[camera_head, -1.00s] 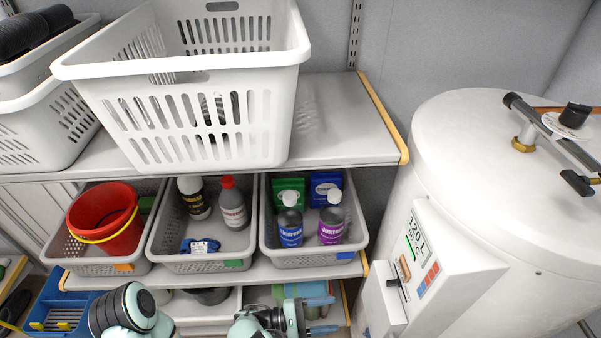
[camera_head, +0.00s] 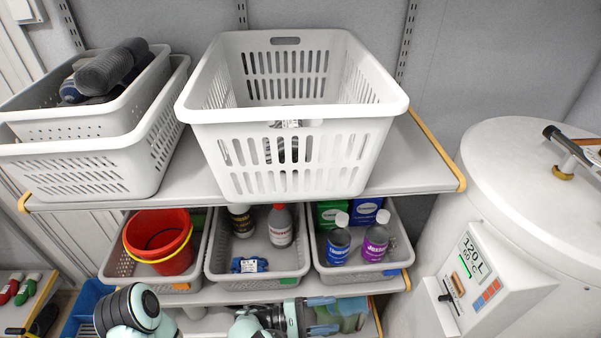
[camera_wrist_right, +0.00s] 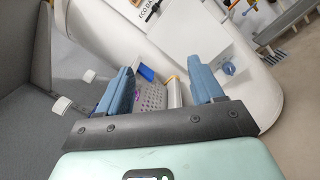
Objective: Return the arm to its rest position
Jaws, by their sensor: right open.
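My right gripper (camera_head: 335,314) is at the bottom of the head view, below the middle shelf. Its two blue-grey fingers point right in that view and are spread apart. In the right wrist view the fingers (camera_wrist_right: 163,84) stand apart with nothing between their tips. Part of a grey perforated bin (camera_wrist_right: 152,97) with a blue item shows beyond them. My left gripper is not in view.
A white basket (camera_head: 290,187) stands on the upper shelf. Grey bins hold a red bucket (camera_head: 160,240), bottles and a blue item. A white boiler (camera_head: 535,225) stands at right. Stacked white baskets (camera_head: 85,175) are at left.

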